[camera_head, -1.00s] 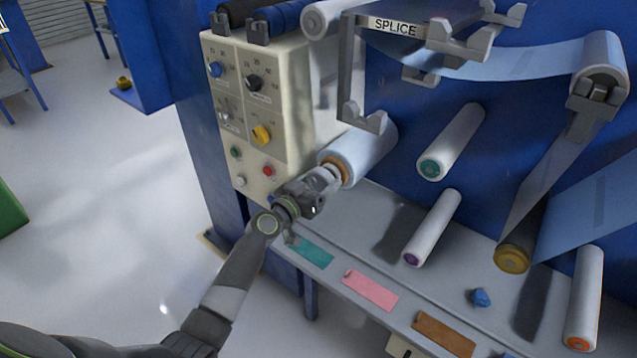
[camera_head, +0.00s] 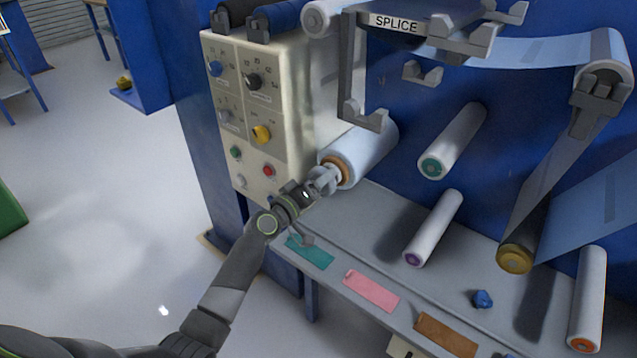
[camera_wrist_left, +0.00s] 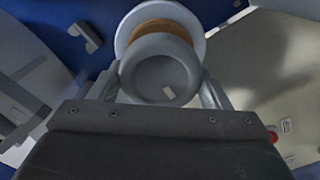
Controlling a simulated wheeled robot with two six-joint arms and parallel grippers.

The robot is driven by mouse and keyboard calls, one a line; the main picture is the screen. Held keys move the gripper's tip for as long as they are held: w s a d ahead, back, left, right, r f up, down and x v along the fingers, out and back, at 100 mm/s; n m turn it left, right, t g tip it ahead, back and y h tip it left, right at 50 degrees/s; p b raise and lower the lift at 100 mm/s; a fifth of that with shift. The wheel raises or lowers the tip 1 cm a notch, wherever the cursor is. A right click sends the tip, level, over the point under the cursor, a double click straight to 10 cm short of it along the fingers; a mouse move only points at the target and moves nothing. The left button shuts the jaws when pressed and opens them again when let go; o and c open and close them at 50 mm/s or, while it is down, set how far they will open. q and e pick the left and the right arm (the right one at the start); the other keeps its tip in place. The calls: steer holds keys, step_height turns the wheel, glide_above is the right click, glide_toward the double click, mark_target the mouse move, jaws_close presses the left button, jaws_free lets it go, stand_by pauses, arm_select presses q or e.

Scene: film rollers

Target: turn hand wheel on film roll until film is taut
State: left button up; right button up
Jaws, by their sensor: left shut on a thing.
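The film roll (camera_head: 367,148) is a pale blue-white cylinder at the middle of the machine, with an orange-brown core ring (camera_head: 341,169) at its near end. A grey round hand wheel sits on that end and shows large in the left wrist view (camera_wrist_left: 160,72), with a small pale mark on its face. My left gripper (camera_head: 325,180) is shut on the hand wheel, with one finger on each side of its rim. It also shows in the left wrist view (camera_wrist_left: 160,98). In the head view the gripper hides much of the wheel. My right gripper is not in view.
A cream control panel (camera_head: 262,120) with knobs and buttons stands left of the roll. The splice frame (camera_head: 360,110) hangs close above it. White rollers (camera_head: 433,228) stick out to the right. Teal, pink (camera_head: 371,290) and brown cards lie on the grey ledge (camera_head: 385,220) below.

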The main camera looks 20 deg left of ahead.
arm_select(q)
steer(key=shift+n, duration=0.9)
steer(key=shift+n, duration=0.3)
steer(key=o, duration=1)
